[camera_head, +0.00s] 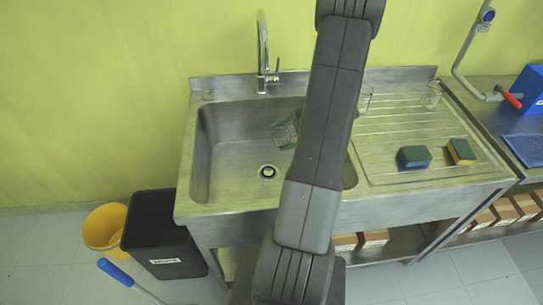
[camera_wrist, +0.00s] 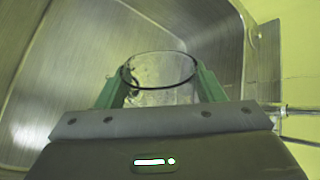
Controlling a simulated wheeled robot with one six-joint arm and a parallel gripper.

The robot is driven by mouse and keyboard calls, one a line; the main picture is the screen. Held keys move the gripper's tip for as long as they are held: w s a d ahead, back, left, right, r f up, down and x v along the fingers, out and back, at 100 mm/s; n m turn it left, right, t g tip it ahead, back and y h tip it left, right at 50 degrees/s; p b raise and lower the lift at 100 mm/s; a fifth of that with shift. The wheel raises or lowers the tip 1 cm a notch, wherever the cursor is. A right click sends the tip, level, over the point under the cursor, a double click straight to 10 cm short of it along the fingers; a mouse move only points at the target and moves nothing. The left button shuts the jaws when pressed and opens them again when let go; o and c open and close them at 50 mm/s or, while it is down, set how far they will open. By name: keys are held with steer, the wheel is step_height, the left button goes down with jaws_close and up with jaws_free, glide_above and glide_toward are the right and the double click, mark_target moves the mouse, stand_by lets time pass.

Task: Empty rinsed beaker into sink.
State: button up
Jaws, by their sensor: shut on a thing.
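A clear glass beaker (camera_wrist: 160,85) is between the green fingers of my gripper (camera_wrist: 158,90) in the wrist view, and the fingers are shut on it. In the head view the beaker (camera_head: 283,133) shows faintly over the basin of the steel sink (camera_head: 228,188), tilted, left of my arm. The sink's round drain (camera_head: 267,171) lies below and left of it. I cannot tell whether liquid is in the beaker. My arm hides the right part of the basin and most of my gripper.
A tall faucet (camera_head: 263,55) stands behind the basin. Glassware (camera_head: 431,95) and two sponges (camera_head: 414,157) (camera_head: 461,151) stand on the ribbed drainboard (camera_head: 385,140) at right. A black bin (camera_head: 160,235) and a yellow bucket (camera_head: 105,229) are on the floor at left.

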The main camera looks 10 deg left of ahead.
mark_target(282, 137)
steer(key=g, duration=0.1)
steer(key=f+m+y, duration=0.1)
steer(key=w+g+y, duration=0.1)
steer(key=shift+d+f+m+g, duration=0.25)
steer(key=shift+f+m+g, duration=0.05)
steer(key=shift+m, duration=0.1)
steer(key=w, duration=0.1)
steer(key=w+d+f+m+g+y, duration=0.1)
steer(key=m+y+b, duration=0.1)
steer(key=shift+w+d+f+g, duration=0.25)
steer(key=shift+w+f+g, duration=0.05)
steer(key=shift+w, duration=0.1)
steer(key=shift+w+d+r+m+g+y, duration=0.3)
steer(key=shift+w+r+m+y, duration=0.2)
steer(key=shift+w+y, duration=0.1)
steer(key=shift+w+d+r+m+g+y+p, duration=0.25)
steer(key=shift+w+r+m+y+p, duration=0.15)
steer(key=shift+r, duration=0.25)
steer(key=shift+w+d+r+m+g+y+p, duration=0.2)
steer(key=shift+w+r+m+y+p, duration=0.2)
steer(key=shift+r, duration=0.2)
